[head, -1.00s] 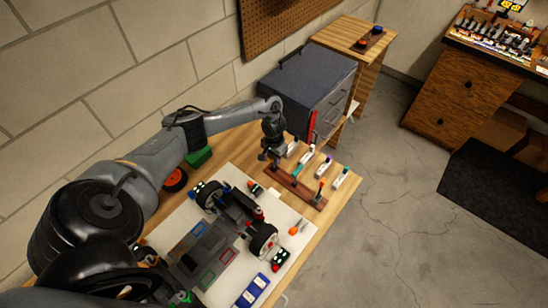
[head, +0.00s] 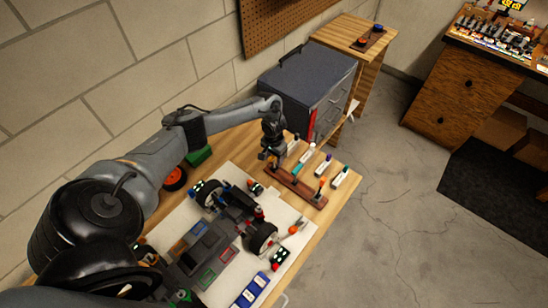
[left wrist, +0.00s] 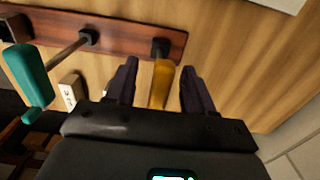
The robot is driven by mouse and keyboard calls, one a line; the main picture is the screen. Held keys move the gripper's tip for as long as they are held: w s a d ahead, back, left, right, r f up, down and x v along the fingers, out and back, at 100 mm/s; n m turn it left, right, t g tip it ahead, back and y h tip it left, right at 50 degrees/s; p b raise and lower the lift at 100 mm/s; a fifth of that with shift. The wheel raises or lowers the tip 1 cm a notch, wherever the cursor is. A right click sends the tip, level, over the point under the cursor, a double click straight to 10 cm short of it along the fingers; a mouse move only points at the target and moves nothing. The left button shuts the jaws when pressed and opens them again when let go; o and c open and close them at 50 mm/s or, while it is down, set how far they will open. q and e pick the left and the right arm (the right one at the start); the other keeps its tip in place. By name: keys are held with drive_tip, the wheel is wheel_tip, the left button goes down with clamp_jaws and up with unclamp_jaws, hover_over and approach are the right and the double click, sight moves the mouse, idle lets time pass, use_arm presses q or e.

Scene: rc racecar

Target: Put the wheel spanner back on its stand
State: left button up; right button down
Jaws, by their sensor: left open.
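The stand is a long reddish-brown wooden bar (head: 300,188) on the bench, and it also shows in the left wrist view (left wrist: 125,33). A tool with a yellow handle (left wrist: 162,82) is at a dark holder near the bar's end, between my left fingers. My left gripper (head: 268,160) is open, with one finger on each side of that handle in the left wrist view (left wrist: 160,88). I cannot tell whether this tool is the wheel spanner. A teal-handled tool (left wrist: 30,78) is in another holder of the bar. My right gripper is not in view.
A partly built car (head: 235,215) lies on a white mat (head: 222,175). An orange-handled tool (head: 295,229) lies at the mat's right edge. A dark drawer cabinet (head: 308,85) stands at the back.

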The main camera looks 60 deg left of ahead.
use_arm(q)
wheel_tip(320, 180, up, 9)
drive_tip(key=shift+r+p, duration=0.2)
drive_tip(key=shift+p, duration=0.4)
drive_tip(key=shift+r+p, duration=0.3)
drive_tip(key=shift+r, duration=0.3)
